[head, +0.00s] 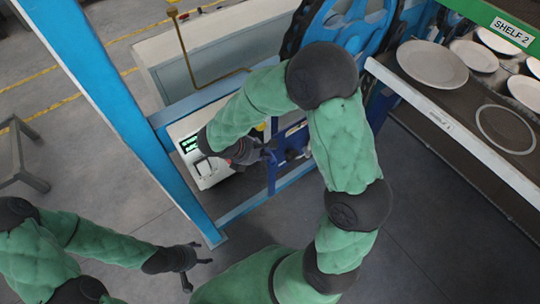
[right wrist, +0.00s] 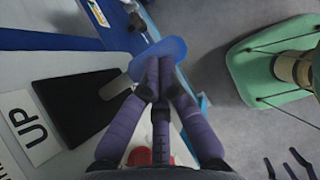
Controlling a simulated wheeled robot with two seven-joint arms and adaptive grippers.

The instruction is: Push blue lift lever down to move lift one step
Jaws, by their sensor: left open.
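The blue lift lever (right wrist: 165,50) shows in the right wrist view as a rounded blue paddle on a short grey shaft (right wrist: 116,87), which comes out of a black plate beside a white "UP" label (right wrist: 28,125). My right gripper (right wrist: 158,75) has its fingertips together and overlapping the paddle; I cannot tell if they press on it. In the head view my right gripper (head: 268,149) is beside the white control box (head: 205,170), and I cannot make out the lever there. My left gripper (head: 199,264) is open and empty, low over the floor.
A blue frame post (head: 110,95) stands left of the control box. Shelves with several plates (head: 432,64) are at the upper right. A red round part (right wrist: 140,156) is partly hidden behind my right fingers. The grey floor between my left gripper and the post is clear.

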